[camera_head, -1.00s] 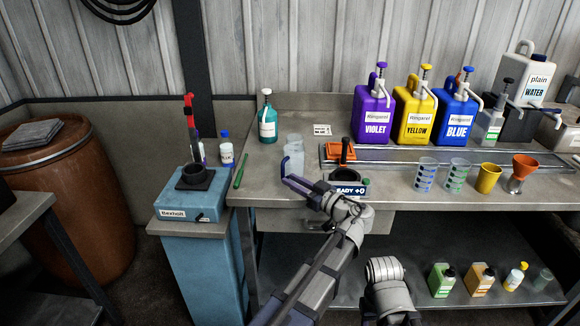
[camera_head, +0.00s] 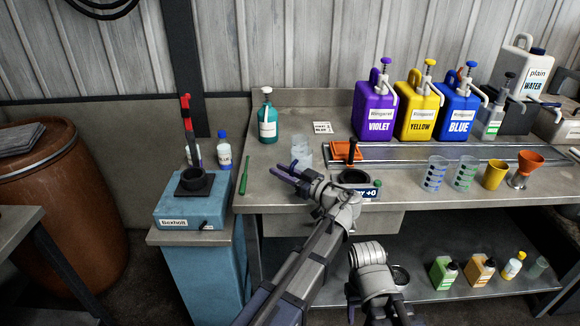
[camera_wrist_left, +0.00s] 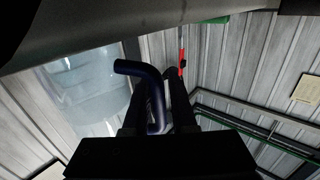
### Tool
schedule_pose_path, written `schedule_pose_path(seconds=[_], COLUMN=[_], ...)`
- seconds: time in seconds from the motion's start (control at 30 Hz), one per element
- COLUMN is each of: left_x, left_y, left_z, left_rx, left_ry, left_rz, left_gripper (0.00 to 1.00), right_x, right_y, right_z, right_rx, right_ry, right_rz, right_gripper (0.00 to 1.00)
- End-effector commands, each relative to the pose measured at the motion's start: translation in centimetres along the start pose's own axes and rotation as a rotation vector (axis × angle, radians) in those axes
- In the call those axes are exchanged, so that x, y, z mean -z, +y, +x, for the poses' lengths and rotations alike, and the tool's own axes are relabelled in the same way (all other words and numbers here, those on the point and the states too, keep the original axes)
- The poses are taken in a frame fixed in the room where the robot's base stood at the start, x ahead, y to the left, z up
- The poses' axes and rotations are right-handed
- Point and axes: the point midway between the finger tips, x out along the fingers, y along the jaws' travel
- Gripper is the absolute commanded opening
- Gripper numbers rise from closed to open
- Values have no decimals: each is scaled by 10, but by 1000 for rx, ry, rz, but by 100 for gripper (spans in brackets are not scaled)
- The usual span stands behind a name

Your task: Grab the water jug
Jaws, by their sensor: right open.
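A clear jug (camera_head: 302,150) with a dark blue handle stands on the bench, left of the orange-handled station. My left gripper (camera_head: 285,172) is at its near side. In the left wrist view the blue handle (camera_wrist_left: 155,90) lies between the two dark fingers (camera_wrist_left: 158,112), and the jug's clear wall (camera_wrist_left: 85,85) is to the left. Whether the fingers press on the handle cannot be told. A large white container labelled plain WATER (camera_head: 530,70) stands at the back right, far from both grippers. My right arm is low in front of the bench; its open gripper (camera_head: 376,312) is barely visible and apart from the jug.
Violet (camera_head: 378,122), yellow (camera_head: 415,118) and blue (camera_head: 457,120) pump containers stand along the back. Cups and an orange funnel (camera_head: 529,162) are at the right. A teal bottle (camera_head: 267,122) and green pen (camera_head: 244,175) are left of the jug. Small bottles sit on the lower shelf.

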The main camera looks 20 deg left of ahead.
Motion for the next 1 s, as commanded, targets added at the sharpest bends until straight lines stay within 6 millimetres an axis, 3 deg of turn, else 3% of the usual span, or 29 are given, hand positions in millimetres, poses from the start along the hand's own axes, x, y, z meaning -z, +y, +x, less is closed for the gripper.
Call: schedule_pose_path(seconds=[0.17, 0.4, 1.0], left_x=[0, 0, 0], left_y=[0, 0, 0], left_z=[0, 0, 0], left_rx=[-1, -1, -1], left_ry=[0, 0, 0], left_rz=[0, 0, 0], left_gripper=[24, 0, 0], right_x=[0, 0, 0], right_y=[0, 0, 0], right_z=[0, 0, 0], right_rx=[0, 0, 0], right_ry=[0, 0, 0], right_rz=[0, 0, 0], right_gripper=[50, 50, 50])
